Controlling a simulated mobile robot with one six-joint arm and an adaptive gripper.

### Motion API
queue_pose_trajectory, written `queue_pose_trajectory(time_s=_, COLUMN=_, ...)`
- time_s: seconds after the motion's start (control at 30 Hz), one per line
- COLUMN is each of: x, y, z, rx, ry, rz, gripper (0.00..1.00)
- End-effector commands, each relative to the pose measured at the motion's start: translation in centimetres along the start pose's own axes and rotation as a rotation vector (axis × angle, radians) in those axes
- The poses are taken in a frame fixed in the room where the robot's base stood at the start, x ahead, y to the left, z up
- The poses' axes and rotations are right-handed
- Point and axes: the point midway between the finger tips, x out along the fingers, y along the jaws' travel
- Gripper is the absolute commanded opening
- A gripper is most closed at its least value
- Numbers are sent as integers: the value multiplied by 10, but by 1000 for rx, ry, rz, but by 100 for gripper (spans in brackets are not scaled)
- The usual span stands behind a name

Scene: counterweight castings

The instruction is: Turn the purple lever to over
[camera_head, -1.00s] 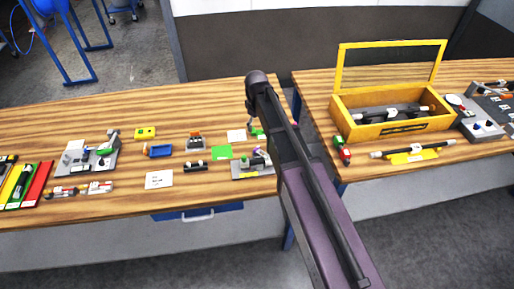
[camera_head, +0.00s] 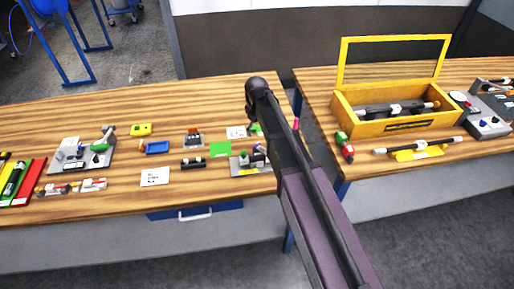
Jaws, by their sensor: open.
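A small purple part (camera_head: 259,148), which looks like the purple lever, shows at the right end of the left table, just left of my arm. It sits on a small grey plate (camera_head: 240,166) with a green part beside it. My arm crosses in front and covers the right side of this plate. The lever is too small and too covered to tell which way it points. My gripper does not show; only dark arm links are visible.
A grey fixture (camera_head: 84,154) stands further left. A yellow open box (camera_head: 396,118) stands on the right table.

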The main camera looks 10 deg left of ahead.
Motion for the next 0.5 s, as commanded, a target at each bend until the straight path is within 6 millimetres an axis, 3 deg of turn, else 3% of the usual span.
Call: queue_pose_trajectory(time_s=0.5, x=44, y=0, z=0, rx=0, ry=0, rz=0, gripper=83)
